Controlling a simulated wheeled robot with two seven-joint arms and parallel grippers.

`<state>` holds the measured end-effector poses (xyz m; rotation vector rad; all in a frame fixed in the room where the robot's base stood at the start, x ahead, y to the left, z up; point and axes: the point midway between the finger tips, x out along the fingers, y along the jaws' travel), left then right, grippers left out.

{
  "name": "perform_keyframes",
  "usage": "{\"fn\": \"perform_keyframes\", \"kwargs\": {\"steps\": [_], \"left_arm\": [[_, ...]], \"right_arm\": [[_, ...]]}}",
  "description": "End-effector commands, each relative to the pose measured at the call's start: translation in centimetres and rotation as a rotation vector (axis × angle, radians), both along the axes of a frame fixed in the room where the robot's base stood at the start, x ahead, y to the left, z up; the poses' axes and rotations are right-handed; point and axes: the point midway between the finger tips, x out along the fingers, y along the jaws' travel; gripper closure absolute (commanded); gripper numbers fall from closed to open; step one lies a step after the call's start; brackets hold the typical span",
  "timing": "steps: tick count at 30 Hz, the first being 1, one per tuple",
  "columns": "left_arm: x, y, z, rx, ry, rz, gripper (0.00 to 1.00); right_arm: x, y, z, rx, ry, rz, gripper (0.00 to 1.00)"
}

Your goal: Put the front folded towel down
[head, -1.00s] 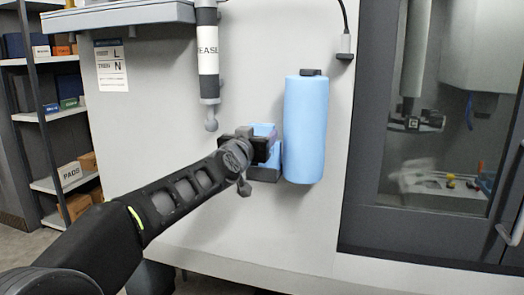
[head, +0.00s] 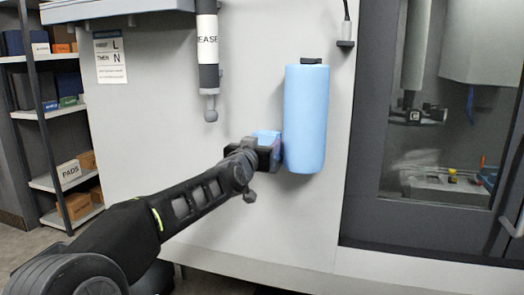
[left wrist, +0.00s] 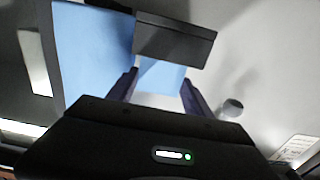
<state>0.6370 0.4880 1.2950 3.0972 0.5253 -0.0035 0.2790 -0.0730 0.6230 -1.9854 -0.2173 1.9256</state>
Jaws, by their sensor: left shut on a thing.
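The front folded towel is light blue. In the head view its upper part (head: 268,135) shows just above my left gripper (head: 270,152), close to the left side of a tall blue cylinder (head: 306,118). In the left wrist view the towel (left wrist: 160,76) shows as a pale blue patch between the two fingers of my left gripper (left wrist: 158,85), which is shut on it. A dark grey bar (left wrist: 175,42) crosses above the fingertips there and covers part of the towel. The gripper hides the towel's lower part in the head view. My right gripper is not in view.
A grease tube (head: 208,60) hangs on the pale wall left of the gripper. A machine door with a window (head: 440,130) stands to the right. Shelves with boxes (head: 70,115) are at the far left. The wall below the cylinder is clear.

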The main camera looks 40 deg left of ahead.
Motion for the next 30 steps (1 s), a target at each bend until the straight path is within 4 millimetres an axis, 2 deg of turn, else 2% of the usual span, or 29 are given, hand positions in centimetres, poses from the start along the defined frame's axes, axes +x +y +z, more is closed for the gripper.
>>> {"fn": "perform_keyframes", "kwargs": {"steps": [13, 14, 22, 30], "left_arm": [[0.06, 0.01, -0.82, 0.001, -0.002, 0.0, 0.78], [0.05, 0.01, -0.78, 0.001, -0.002, 0.0, 0.41], [0.05, 0.02, -0.66, 0.001, -0.002, 0.0, 0.2], [0.06, -0.02, -0.68, 0.001, -0.002, -0.001, 0.2]], "right_arm": [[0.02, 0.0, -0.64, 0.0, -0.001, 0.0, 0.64], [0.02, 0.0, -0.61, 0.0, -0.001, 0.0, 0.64], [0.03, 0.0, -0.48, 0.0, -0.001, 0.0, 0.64], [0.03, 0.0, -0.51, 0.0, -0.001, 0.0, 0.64]]}}
